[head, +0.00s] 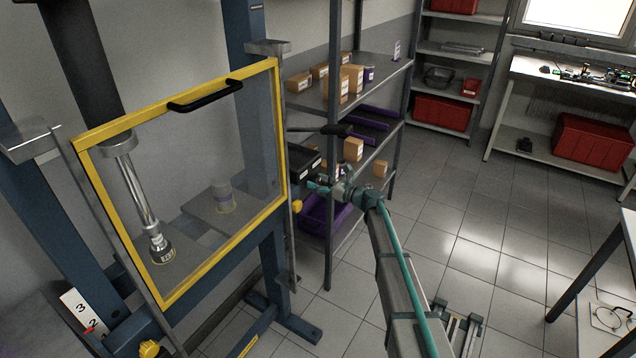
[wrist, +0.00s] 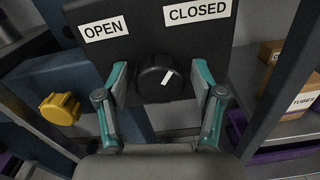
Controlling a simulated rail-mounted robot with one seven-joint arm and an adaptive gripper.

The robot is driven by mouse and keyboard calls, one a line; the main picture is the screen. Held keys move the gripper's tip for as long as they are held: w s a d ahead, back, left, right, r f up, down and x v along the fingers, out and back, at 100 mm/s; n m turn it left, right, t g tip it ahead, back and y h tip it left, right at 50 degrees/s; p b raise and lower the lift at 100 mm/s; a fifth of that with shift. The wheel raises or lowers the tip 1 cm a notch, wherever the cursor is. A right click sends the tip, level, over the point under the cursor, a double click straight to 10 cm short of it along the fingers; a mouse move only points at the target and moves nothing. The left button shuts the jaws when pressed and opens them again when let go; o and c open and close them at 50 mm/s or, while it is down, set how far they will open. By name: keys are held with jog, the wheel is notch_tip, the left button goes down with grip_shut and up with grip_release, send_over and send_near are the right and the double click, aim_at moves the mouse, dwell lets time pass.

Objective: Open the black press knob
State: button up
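The black press knob (wrist: 152,84) is a round dial on a dark panel (wrist: 148,38) in the wrist view. Its white mark slants up and right, toward the CLOSED label (wrist: 197,12); the OPEN label (wrist: 105,29) is at upper left. My gripper (wrist: 161,76) is open, with one teal finger on each side of the knob and a visible gap on both sides. In the head view the panel is a black box (head: 304,163) at the right side of the press, with my gripper (head: 318,187) in front of it. The knob itself cannot be made out there.
The press has a yellow-framed clear guard (head: 281,130) with a black handle (head: 205,96). A yellow knob (wrist: 60,108) sits left of and below the panel. Shelves (head: 385,75) with cardboard boxes and purple bins stand close to the right. Floor on the right is open.

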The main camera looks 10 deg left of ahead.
jog(key=c, duration=0.9)
